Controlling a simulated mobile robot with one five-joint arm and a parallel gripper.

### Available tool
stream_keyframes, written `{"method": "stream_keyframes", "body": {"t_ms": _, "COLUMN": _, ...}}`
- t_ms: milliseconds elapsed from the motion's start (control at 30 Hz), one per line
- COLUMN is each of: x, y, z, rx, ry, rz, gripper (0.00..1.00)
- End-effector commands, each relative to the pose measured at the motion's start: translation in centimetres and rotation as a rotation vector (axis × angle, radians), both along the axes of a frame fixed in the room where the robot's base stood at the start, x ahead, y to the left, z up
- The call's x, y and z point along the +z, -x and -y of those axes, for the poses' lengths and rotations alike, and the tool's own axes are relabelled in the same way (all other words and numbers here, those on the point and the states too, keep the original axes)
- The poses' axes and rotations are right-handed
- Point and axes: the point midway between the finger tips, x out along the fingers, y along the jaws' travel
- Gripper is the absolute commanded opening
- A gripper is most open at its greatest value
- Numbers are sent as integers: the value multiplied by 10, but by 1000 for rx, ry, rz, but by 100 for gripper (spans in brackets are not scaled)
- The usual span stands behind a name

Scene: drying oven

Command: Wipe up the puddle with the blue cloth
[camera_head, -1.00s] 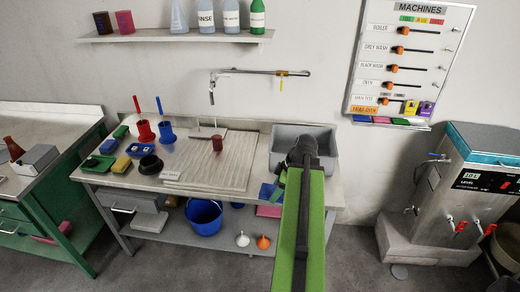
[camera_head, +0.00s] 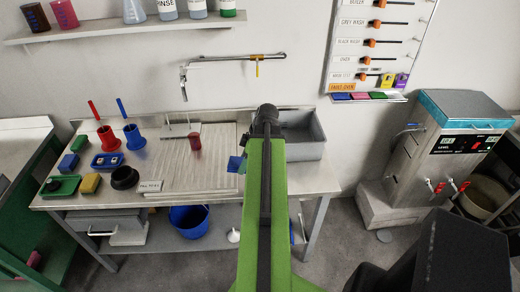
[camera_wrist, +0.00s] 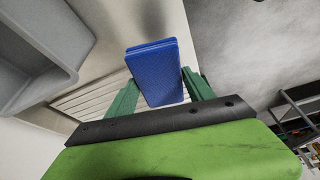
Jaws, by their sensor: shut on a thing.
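The blue cloth (camera_wrist: 154,72) is a folded, thick blue pad between the green fingers of my gripper (camera_wrist: 160,88) in the wrist view. My gripper is shut on it. In the head view a small part of the cloth (camera_head: 235,164) shows left of my green arm, over the right part of the ribbed draining board (camera_head: 170,172). My arm hides most of the gripper there. I cannot make out the puddle in either view; part of the bench is behind my arm.
A dark red cup (camera_head: 194,142) stands on the board, left of the cloth. A blue bucket (camera_head: 188,220) is below.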

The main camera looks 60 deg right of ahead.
Motion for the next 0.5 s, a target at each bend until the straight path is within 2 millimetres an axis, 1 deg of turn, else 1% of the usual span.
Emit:
{"method": "stream_keyframes", "body": {"t_ms": 33, "x": 14, "y": 11, "z": 16, "rx": -32, "ry": 0, "rz": -1, "gripper": 29}}
{"method": "stream_keyframes", "body": {"t_ms": 100, "x": 21, "y": 26, "z": 32, "rx": -69, "ry": 1, "rz": -3, "gripper": 29}}
{"method": "stream_keyframes", "body": {"t_ms": 200, "x": 26, "y": 41, "z": 47, "rx": -106, "ry": 1, "rz": -4, "gripper": 29}}
{"method": "stream_keyframes", "body": {"t_ms": 367, "x": 24, "y": 45, "z": 50, "rx": -115, "ry": 1, "rz": -5, "gripper": 29}}
{"method": "stream_keyframes", "body": {"t_ms": 500, "x": 15, "y": 45, "z": 49, "rx": -114, "ry": 1, "rz": -5, "gripper": 29}}
